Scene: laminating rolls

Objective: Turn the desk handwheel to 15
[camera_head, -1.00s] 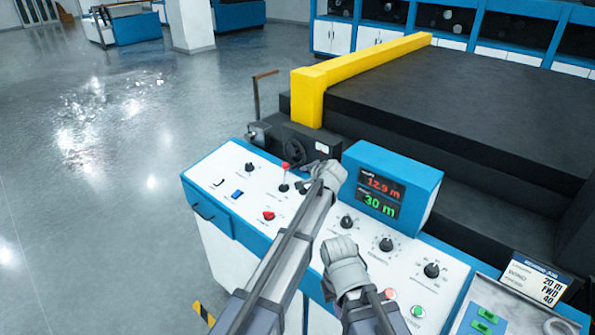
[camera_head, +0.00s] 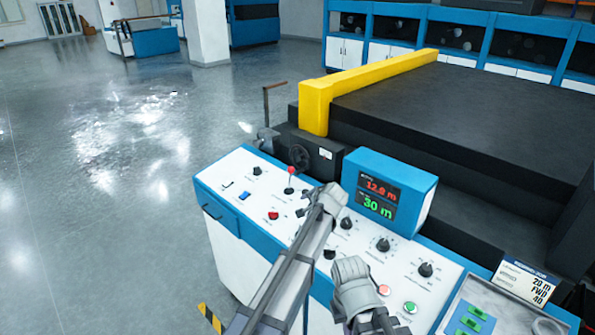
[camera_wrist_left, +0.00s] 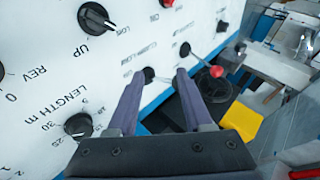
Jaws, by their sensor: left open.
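The white-topped blue desk (camera_head: 232,172) carries several black knobs and a red-balled lever (camera_head: 291,171). No larger handwheel is clear on its top. A black wheel (camera_head: 300,158) sits on the machine's dark side box behind it. My left gripper (camera_head: 330,194) is over the desk, left of the display. In the wrist view its jaws (camera_wrist_left: 160,76) are open, with a small black knob (camera_wrist_left: 148,74) by the left fingertip; contact is unclear. A LENGTH m dial (camera_wrist_left: 78,126) with numbers is left of the jaws. My right gripper (camera_head: 350,272) is over the desk's near part; its jaws are unclear.
The blue display box (camera_head: 408,178) shows a red reading near 12 m and a green 30 m. The dark machine bed (camera_head: 470,105) with a yellow bar (camera_head: 385,75) stands behind the desk. The floor (camera_head: 100,230) at the left is clear.

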